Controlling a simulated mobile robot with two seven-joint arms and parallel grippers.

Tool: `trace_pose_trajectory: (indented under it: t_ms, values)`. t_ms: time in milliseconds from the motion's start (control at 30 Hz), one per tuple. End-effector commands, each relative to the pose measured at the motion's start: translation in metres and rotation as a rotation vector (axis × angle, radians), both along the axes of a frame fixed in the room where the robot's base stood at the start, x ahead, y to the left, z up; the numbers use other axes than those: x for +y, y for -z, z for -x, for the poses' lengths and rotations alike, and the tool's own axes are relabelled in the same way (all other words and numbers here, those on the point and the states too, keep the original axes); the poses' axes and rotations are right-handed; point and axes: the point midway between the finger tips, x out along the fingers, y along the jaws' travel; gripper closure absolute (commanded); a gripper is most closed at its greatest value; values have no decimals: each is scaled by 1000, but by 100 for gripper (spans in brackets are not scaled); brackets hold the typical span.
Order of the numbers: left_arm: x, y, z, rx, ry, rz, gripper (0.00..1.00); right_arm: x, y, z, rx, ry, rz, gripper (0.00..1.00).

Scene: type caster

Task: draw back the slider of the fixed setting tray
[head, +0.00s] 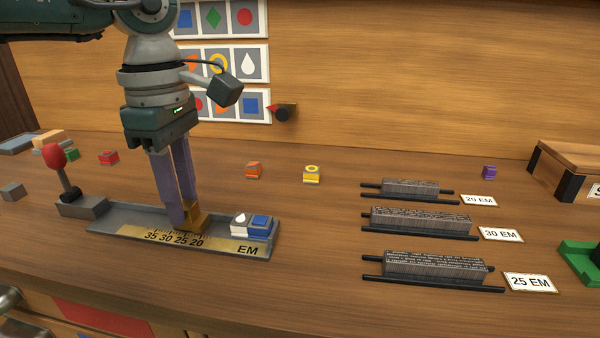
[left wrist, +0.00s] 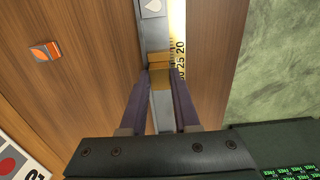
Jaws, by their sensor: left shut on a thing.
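The setting tray (head: 130,223) is a grey channel on the table at the left in the head view, with a brass scale marked 35 30 25 20 EM. A white block with a drop (head: 238,225) and a blue block (head: 261,226) sit at its right end. The brass slider (head: 197,218) stands in the channel near the 20 mark. My left gripper (head: 183,225) points down and is shut on the slider. In the left wrist view its purple fingers (left wrist: 160,80) flank the slider (left wrist: 159,60). My right gripper is in neither view.
A lever with a red knob (head: 54,157) stands at the tray's left end. Orange (head: 254,170) and yellow (head: 312,174) blocks lie behind the tray. Rows of type (head: 425,222) with EM labels lie to the right. The table between the tray and these rows is clear.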

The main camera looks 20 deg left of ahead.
Motion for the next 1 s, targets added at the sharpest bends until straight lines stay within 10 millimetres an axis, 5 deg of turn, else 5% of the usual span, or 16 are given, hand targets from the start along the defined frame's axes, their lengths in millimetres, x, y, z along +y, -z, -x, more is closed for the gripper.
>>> trace_pose_trajectory:
  t_ms: [167, 467, 500, 767, 1000]
  values:
    - [26, 0, 6, 0, -3, -1, 100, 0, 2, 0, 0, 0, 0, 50]
    - [28, 0, 7, -1, 0, -1, 100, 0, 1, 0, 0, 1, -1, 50]
    - [28, 0, 7, -1, 0, -1, 68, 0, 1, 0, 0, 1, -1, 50]
    - [28, 0, 7, -1, 0, 0, 40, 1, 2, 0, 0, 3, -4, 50]
    - [28, -1, 7, -1, 0, 0, 40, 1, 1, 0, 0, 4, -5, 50]
